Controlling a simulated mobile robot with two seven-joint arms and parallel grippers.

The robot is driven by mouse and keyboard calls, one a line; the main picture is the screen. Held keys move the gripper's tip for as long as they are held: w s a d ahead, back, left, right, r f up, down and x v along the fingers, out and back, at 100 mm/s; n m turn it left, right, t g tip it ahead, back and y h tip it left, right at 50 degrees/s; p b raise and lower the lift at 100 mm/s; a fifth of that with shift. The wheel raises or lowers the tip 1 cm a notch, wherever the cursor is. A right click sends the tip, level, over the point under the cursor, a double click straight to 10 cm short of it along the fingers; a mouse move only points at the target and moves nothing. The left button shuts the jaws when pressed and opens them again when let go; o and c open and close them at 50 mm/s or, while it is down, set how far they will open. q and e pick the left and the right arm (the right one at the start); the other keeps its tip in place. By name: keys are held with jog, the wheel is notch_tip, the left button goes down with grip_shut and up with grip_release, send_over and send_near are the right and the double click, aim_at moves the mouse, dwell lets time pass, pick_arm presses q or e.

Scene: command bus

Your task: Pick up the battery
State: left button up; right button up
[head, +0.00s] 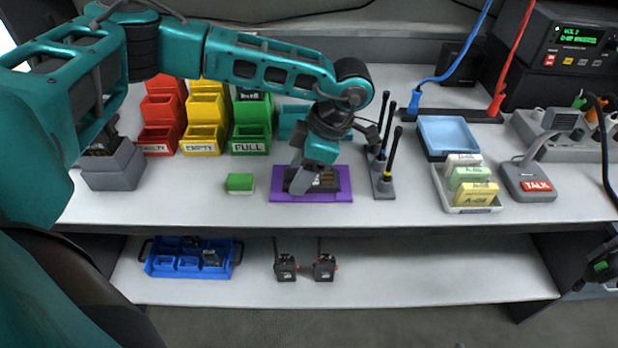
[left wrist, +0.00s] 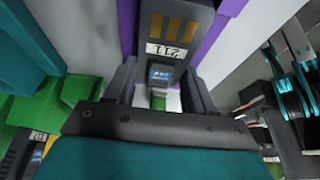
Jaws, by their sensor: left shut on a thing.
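The battery (head: 326,180) is a dark block with gold contacts over the purple mat (head: 345,194) on the bench. In the left wrist view the battery (left wrist: 173,35) shows its gold contact strips, a white number label and a small blue label. My left gripper (head: 305,184) reaches down from above and is shut on the battery. In the left wrist view the two fingers of my left gripper (left wrist: 160,88) stand on either side of its near end. I cannot tell whether the battery touches the mat. My right gripper is not in view.
A green block (head: 240,183) lies just left of the mat. Antennas on a grey stand (head: 383,185) rise close on the right. Red, yellow and green bins (head: 252,130) stand behind. A white tray (head: 470,208) of labelled cards is further right. Bare bench lies in front.

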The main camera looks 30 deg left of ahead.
pick_arm(q)
jog(key=c, duration=0.4)
jog(key=shift+r, duration=0.1)
jog(key=shift+c, duration=0.2)
notch_tip(320, 180, up, 20)
jog(key=p, duration=0.2)
jog(key=shift+p, duration=0.35)
